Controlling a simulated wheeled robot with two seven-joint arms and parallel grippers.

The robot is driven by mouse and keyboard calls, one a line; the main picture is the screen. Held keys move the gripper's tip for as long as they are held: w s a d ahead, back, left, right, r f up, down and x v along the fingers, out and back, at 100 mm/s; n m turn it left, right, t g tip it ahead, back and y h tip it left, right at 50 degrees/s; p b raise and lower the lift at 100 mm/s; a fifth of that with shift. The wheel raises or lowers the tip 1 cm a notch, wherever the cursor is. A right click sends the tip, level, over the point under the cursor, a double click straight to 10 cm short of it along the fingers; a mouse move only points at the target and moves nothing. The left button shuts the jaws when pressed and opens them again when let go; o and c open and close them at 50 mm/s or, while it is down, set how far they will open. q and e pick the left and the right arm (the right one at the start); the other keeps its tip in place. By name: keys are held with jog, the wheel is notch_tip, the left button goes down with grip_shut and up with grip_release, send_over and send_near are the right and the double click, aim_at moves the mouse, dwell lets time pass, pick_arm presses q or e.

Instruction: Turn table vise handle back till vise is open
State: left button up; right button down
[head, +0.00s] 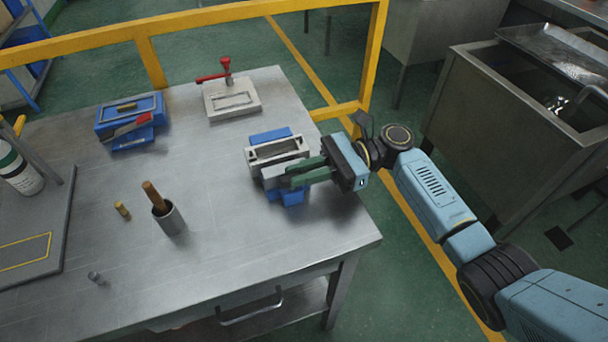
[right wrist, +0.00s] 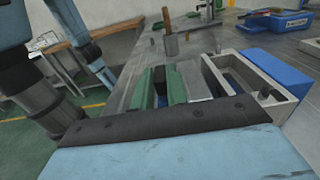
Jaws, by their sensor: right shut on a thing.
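The table vise (head: 291,196) is blue with grey jaws and stands near the right side of the metal table. A light grey rectangular frame (head: 262,153) sits at the vise; it also shows in the right wrist view (right wrist: 287,108). My right gripper (head: 296,173) reaches in from the right, its green fingers at the vise's near right side. In the right wrist view the fingers close around a dark piece (right wrist: 160,78), which looks like the vise handle; the fingers hide most of it. How far the jaws are apart is hard to tell. My left gripper is not in view.
A grey block with a red clamp (head: 226,68) stands at the back. A blue tray (head: 128,117) lies back left. A metal cup (head: 170,221) with a wooden-handled tool and small cylinders stand in the middle. A yellow rail (head: 200,15) borders the table; the near right surface is clear.

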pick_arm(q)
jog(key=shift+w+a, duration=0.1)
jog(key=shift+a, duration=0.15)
pick_arm(e)
jog(key=c, duration=1.4)
grip_release()
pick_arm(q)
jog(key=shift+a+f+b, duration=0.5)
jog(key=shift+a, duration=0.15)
pick_arm(e)
jog(key=v, duration=1.3)
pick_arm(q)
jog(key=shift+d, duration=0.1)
pick_arm(e)
jog(key=shift+w+d, duration=0.1)
